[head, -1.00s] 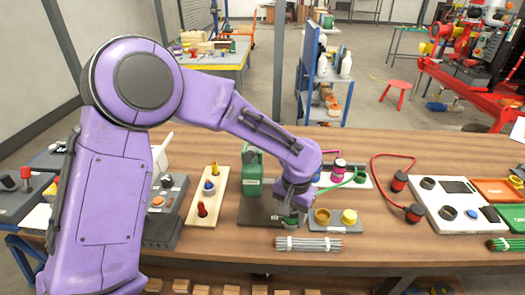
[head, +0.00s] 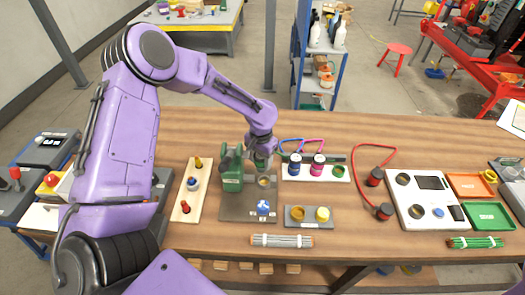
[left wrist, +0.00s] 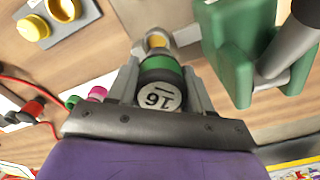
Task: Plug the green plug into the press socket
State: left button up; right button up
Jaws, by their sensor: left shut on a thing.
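My left gripper (head: 262,163) is shut on the green plug (head: 262,156). In the left wrist view the plug (left wrist: 160,80) shows a green band and a white end marked 16, between the two fingers (left wrist: 160,90). The green press (head: 231,168) stands on a grey base plate (head: 236,212), just left of the gripper. The round press socket (head: 264,182) is on the plate below the gripper. In the wrist view the socket (left wrist: 157,42) lies just beyond the plug, roughly in line with it; I cannot tell whether they touch. My right gripper is out of view.
A blue knob-like part (head: 263,208) is at the plate's front. A white strip (head: 300,178) with blue and magenta plugs stands right of the press. A grey block (head: 309,224) with two round fittings is in front. A wooden board (head: 186,204) lies left.

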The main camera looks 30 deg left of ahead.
pick_arm(q)
jog(key=f+b, duration=0.2)
jog(key=w+f+b, duration=0.1)
jog(key=f+b, duration=0.1)
jog(key=f, duration=0.1)
jog(key=shift+w+d+f+b, duration=0.15)
jog(key=shift+d+f+b, duration=0.1)
jog(key=shift+b, duration=0.15)
jog(key=shift+f+b, duration=0.4)
jog(key=shift+w, duration=0.25)
jog(key=shift+s+r+p, duration=0.15)
jog(key=shift+s+p, duration=0.1)
jog(key=shift+p, duration=0.05)
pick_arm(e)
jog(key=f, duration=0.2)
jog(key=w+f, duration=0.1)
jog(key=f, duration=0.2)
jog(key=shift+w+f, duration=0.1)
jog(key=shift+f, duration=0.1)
